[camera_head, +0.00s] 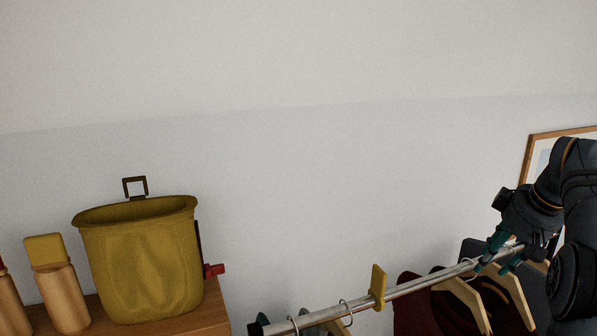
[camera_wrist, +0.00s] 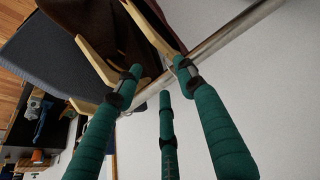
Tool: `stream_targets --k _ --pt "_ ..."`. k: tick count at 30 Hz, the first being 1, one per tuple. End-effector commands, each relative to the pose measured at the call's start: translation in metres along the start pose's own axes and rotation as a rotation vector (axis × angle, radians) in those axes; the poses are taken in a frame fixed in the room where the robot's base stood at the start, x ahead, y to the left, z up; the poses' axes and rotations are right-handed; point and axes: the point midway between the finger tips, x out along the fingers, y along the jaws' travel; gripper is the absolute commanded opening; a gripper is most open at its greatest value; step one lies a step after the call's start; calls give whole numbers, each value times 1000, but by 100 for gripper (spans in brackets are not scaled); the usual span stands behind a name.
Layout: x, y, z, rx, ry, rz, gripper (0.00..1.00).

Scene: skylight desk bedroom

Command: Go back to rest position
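My gripper (camera_head: 492,267) is at the right of the head view, with its green fingers close to the metal clothes rail (camera_head: 420,283) and pointing down beside the hangers. In the wrist view the green fingers of my gripper (camera_wrist: 160,75) stand apart, with a visible gap between the tips. The rail (camera_wrist: 222,37) runs just beyond the fingertips there. A wooden hanger (camera_wrist: 98,62) passes by the left fingertip and another hanger (camera_wrist: 153,30) by the right one. Whether the fingers touch the hangers or the rail I cannot tell.
Dark red clothes (camera_head: 412,312) and a dark garment (camera_head: 475,251) hang from the rail. A yellow tag (camera_head: 378,287) sits on it. A yellow fabric basket (camera_head: 145,265) and wooden bottles (camera_head: 62,298) stand on a shelf (camera_head: 213,312) at left. A framed picture (camera_head: 527,155) hangs behind my arm.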

Motion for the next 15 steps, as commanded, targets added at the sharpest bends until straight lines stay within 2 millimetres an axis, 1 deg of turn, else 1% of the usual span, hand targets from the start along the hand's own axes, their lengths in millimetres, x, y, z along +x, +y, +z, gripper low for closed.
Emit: stream_targets --k 1,6,10,15 --pt "7 -1 8 9 -4 -17 39" --pt "16 -2 24 31 -17 -62 39" --pt "25 -3 20 26 -17 -61 39" --pt "28 -3 20 27 -18 -59 39"
